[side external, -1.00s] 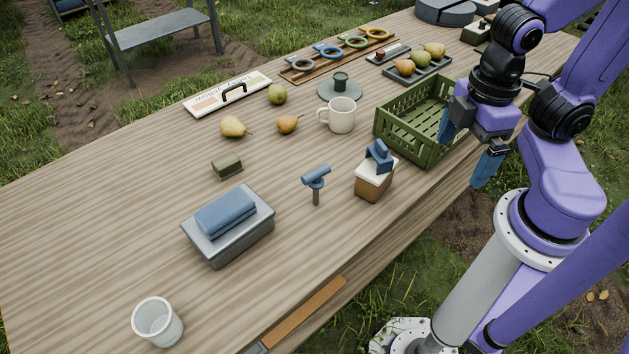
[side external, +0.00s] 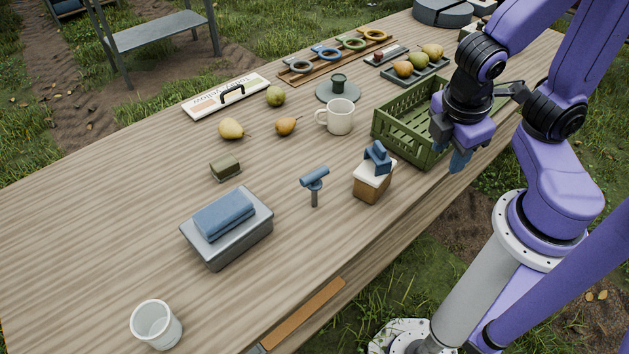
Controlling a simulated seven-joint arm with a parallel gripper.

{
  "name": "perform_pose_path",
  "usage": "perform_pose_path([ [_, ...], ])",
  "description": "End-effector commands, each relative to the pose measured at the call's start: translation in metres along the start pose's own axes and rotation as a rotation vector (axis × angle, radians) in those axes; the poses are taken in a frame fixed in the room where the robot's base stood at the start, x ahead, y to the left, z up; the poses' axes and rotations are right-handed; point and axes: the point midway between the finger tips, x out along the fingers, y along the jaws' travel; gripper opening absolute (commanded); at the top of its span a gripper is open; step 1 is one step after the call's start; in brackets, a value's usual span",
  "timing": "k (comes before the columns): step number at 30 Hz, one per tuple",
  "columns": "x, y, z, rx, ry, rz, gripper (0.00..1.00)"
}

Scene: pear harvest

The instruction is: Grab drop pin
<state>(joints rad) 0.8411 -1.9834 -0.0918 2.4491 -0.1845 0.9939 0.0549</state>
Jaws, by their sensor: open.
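A blue T-handled pin (side external: 314,181), which looks like the drop pin, stands upright at the near middle of the wooden table. Its grey shaft points down and its crossbar handle is on top. My gripper (side external: 449,146) is open and empty, with blue fingertips. It is well to the right of the pin and appears in front of or over the green crate's right side. The far finger is partly hidden against the crate.
A wooden block with a white top and blue clip (side external: 373,182) stands between pin and gripper. The green crate (side external: 400,134) and mug (side external: 339,117) are behind it. Left of the pin is a grey box with blue cloth (side external: 228,228). Table around the pin is clear.

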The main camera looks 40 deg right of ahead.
Motion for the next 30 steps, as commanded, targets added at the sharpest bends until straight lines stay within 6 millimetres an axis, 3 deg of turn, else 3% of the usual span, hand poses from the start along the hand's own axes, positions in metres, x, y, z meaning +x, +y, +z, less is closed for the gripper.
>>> perform_pose_path([
  [14, 0.047, 0.068, -0.034, -0.352, -0.521, 0.493, 0.43],
  [21, 0.068, 0.093, -0.072, -0.564, -0.693, 0.770, 0.43],
  [30, 0.106, 0.102, -0.130, -0.869, -0.806, 1.119, 0.43],
])
